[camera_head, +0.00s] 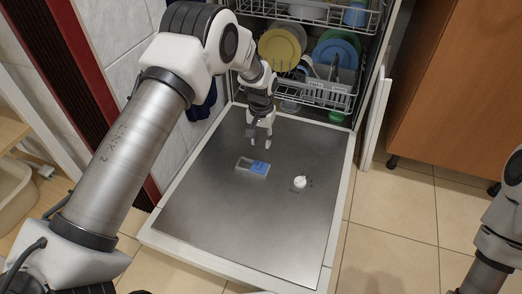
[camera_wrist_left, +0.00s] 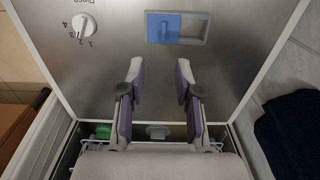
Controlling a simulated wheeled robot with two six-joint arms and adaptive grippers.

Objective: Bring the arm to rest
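My left gripper (camera_head: 261,138) hangs above the far part of the open dishwasher door (camera_head: 222,213), fingers pointing down. In the left wrist view its two fingers (camera_wrist_left: 160,68) stand apart with nothing between them, so it is open and empty. The door lies lowered and flat, with a blue-lidded dispenser (camera_head: 257,167) and a white dial (camera_head: 300,181) on its inner face. Both also show in the left wrist view, the dispenser (camera_wrist_left: 163,28) beyond the fingertips. Part of my right arm shows at the right edge; its gripper is out of the picture.
The dishwasher's lower rack (camera_head: 328,94) holds yellow, green and blue plates just behind the left gripper. An upper rack (camera_head: 330,14) is above it. A wooden cabinet (camera_head: 450,80) stands at the right, with tiled floor (camera_head: 395,205) before it. A dark blue cloth (camera_head: 201,104) hangs at the left.

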